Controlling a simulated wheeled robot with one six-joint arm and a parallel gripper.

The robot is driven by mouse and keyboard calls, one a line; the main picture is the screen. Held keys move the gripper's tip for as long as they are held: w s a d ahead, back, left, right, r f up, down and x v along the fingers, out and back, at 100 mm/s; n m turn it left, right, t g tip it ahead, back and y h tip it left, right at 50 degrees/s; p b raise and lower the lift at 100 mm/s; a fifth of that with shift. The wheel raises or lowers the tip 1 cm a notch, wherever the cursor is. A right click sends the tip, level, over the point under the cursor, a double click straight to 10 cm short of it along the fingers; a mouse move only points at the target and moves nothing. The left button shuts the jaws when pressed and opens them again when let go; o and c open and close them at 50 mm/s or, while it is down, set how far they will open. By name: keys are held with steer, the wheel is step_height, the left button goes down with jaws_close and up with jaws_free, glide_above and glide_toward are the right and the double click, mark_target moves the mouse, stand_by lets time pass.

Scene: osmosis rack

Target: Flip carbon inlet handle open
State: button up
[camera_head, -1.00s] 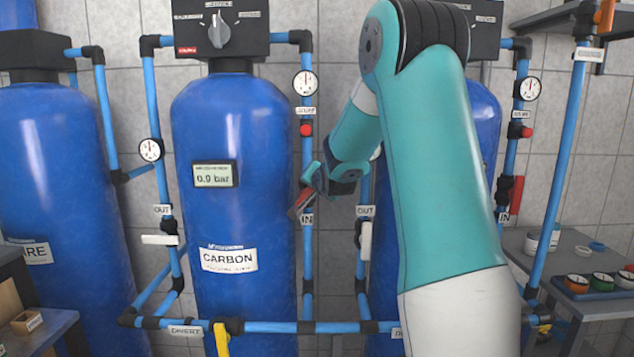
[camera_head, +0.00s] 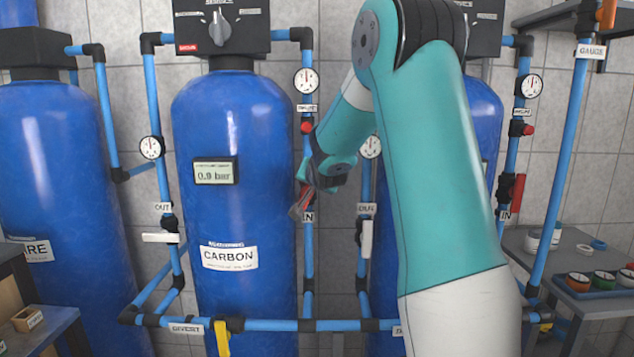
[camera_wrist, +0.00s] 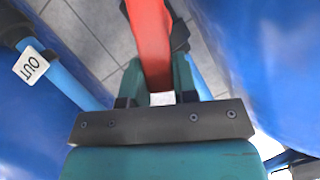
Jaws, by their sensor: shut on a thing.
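The carbon tank (camera_head: 232,225) is the blue cylinder left of my arm, with a "CARBON" label. Its inlet pipe (camera_head: 308,245) runs down its right side, with an "IN" tag (camera_head: 307,217). The red inlet handle (camera_head: 300,206) is at that pipe, just above the tag, and mostly hidden by my gripper (camera_head: 303,190). In the wrist view the red handle (camera_wrist: 150,45) runs between the teal fingers of my gripper (camera_wrist: 160,85), which is shut on it. The valve body is largely hidden, so the exact handle angle is hard to tell.
The outlet valve's white handle (camera_head: 160,238) is left of the carbon tank. A neighbouring white handle (camera_head: 367,240) hangs close to the right of my gripper. A yellow divert handle (camera_head: 221,338) is below. Gauges (camera_head: 306,80) and pipes crowd the area.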

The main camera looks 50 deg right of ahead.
steer(key=n+g, duration=0.1)
steer(key=w+a+n+g+h+b, duration=0.1)
steer(key=n, duration=0.1)
steer(key=shift+w+a+r, duration=0.1)
steer(key=shift+w+r, duration=0.05)
steer(key=shift+w, duration=0.05)
stand_by(0.5)
steer(key=o, duration=0.9)
steer(key=shift+a, duration=0.1)
steer(key=b+v, duration=0.3)
steer(key=v, duration=1.4)
steer(key=shift+a, duration=0.25)
steer(key=shift+n, duration=0.3)
